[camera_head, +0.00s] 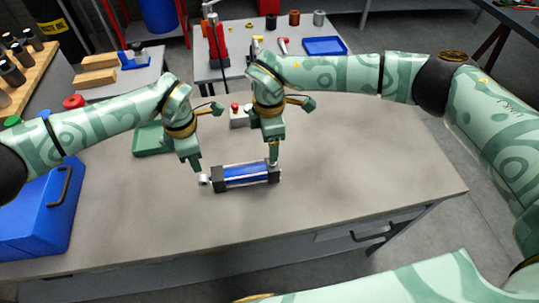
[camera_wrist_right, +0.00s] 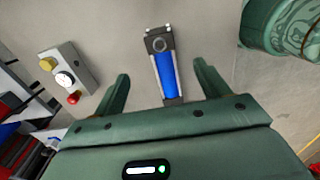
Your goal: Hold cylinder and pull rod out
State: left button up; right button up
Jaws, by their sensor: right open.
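A hydraulic cylinder with a blue barrel (camera_head: 246,174) and dark end blocks lies on the grey table. A silver rod end (camera_head: 203,179) sticks out at its left. My left gripper (camera_head: 198,170) points down right at the rod end; its finger gap is not clear. My right gripper (camera_head: 274,158) points down at the cylinder's right end block. In the right wrist view its fingers (camera_wrist_right: 161,72) are open and apart, with the blue barrel (camera_wrist_right: 165,75) showing between them. I cannot tell whether either gripper touches anything.
A control box with a red button (camera_head: 238,116) stands behind the cylinder. The table right of the cylinder is clear.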

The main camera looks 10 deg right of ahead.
aim_at(269, 164)
notch_tip(269, 164, down, 14)
jog(key=shift+f, duration=0.25)
jog(key=shift+c, duration=0.3)
grip_shut()
jog(key=c, duration=1)
grip_release()
jog(key=c, duration=0.4)
